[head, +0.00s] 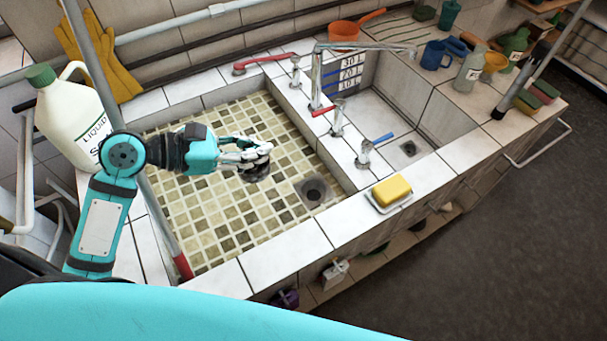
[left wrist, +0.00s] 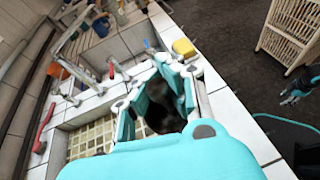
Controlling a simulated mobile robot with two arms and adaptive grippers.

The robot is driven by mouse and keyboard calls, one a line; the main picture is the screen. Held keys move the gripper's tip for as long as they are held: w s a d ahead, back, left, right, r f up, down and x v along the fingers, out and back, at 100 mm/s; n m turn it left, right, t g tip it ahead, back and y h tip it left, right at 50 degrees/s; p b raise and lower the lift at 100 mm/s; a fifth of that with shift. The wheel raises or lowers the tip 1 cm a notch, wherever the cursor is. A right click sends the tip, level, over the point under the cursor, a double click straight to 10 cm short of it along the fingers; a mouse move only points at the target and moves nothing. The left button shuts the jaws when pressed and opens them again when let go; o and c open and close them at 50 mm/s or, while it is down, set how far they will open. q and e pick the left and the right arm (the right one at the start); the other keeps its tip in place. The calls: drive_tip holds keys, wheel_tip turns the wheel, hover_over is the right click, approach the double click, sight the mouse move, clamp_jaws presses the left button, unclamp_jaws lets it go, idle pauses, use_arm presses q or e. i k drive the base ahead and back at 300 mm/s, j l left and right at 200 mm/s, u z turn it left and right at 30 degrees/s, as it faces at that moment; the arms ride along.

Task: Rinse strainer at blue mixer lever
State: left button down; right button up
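A dark round thing, apparently the strainer (head: 257,174), is between the fingers of my left gripper (head: 250,155), above the large tiled basin (head: 215,235). The left wrist view shows the fingers (left wrist: 158,95) closed around this dark thing (left wrist: 165,112), which they partly hide. The blue mixer lever (head: 379,138) is on the front ledge of the small white basin (head: 380,115), right of my left gripper and apart from it. The steel spout (head: 316,80) rises behind. My right gripper (left wrist: 292,92) is small at the right of the left wrist view; its opening is unclear.
Red levers (head: 265,60) (head: 323,111) sit along the ledges. A yellow sponge (head: 391,187) lies on a dish at the front edge. A large white bottle (head: 72,125) stands at left. Cups and bottles (head: 470,70) crowd the right counter. The large basin has a dark drain (head: 313,190).

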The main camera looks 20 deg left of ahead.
sight(366, 147)
drive_tip(key=i+l, duration=0.35)
drive_tip(key=l, duration=0.15)
drive_tip(key=i+l, duration=0.35)
drive_tip(key=l, duration=0.2)
